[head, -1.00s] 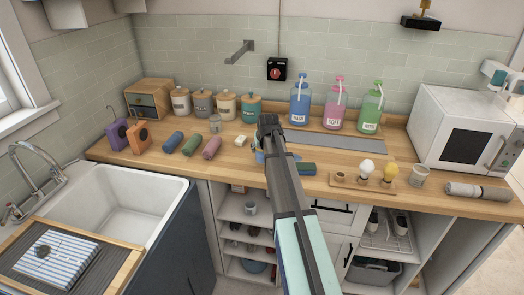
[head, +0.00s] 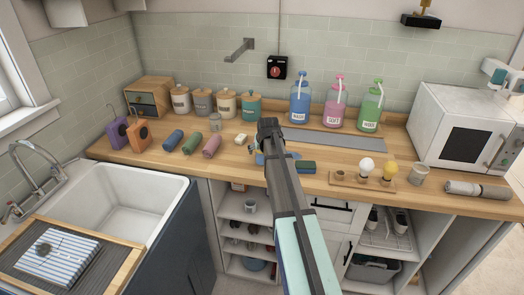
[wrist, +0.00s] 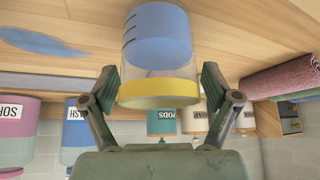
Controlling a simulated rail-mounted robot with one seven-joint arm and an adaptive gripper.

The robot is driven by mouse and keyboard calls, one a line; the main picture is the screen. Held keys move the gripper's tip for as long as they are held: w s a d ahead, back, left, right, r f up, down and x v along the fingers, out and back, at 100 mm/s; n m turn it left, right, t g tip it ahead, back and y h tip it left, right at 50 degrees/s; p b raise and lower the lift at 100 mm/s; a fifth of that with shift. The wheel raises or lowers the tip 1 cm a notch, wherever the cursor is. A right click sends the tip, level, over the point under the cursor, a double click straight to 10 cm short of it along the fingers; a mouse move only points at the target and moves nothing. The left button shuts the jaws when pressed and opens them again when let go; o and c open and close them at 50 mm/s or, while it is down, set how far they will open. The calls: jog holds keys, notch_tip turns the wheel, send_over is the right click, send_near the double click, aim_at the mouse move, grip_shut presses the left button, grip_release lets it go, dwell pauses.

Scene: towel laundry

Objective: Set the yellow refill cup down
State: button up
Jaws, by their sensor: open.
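The yellow refill cup (wrist: 160,93) is a clear cup with a yellow band at its rim and blue contents. In the upside-down wrist view it stands upright on the wooden counter (wrist: 235,20). My gripper (wrist: 159,88) is open, with one finger on each side of the cup's yellow rim and a small gap showing at each side. In the head view my gripper (head: 268,130) is low over the middle of the counter, and my arm hides the cup.
A flat blue patch (wrist: 40,42) lies on the counter near the cup. Blue, pink and green pump bottles (head: 300,103) stand behind on the right. Rolled towels (head: 191,144) and lidded canisters (head: 203,101) are to the left. A bulb board (head: 345,180) lies to the right.

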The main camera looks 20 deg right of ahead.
jog(key=b+v, duration=0.2)
jog(key=v, duration=1)
jog(key=shift+b, duration=0.4)
jog(key=shift+r, duration=0.1)
jog(key=s+a+f+n+g+y+p, duration=0.1)
jog(key=s+a+f+n+g+y, duration=0.2)
jog(key=a+f, duration=1.15)
jog(key=s+a+f+m+g+h, duration=0.1)
jog(key=s+a+f+g, duration=0.1)
jog(key=s+f, duration=0.55)
jog(key=s+a+f+g, duration=0.1)
jog(key=s+f, duration=0.4)
jog(key=f, duration=0.6)
jog(key=s+a+f+g, duration=0.2)
jog(key=s+f, duration=0.6)
jog(key=s, duration=0.2)
jog(key=s+a+f+g, duration=0.2)
jog(key=s+f, duration=0.5)
jog(key=s, duration=0.3)
jog(key=s+f+g, duration=0.1)
jog(key=s+f, duration=0.2)
jog(key=s, duration=0.7)
jog(key=s+f+n+g+b, duration=0.1)
jog(key=s+f+g, duration=0.1)
jog(key=s, duration=0.9)
jog(key=shift+a+f, duration=0.35)
jog(key=shift+f, duration=0.2)
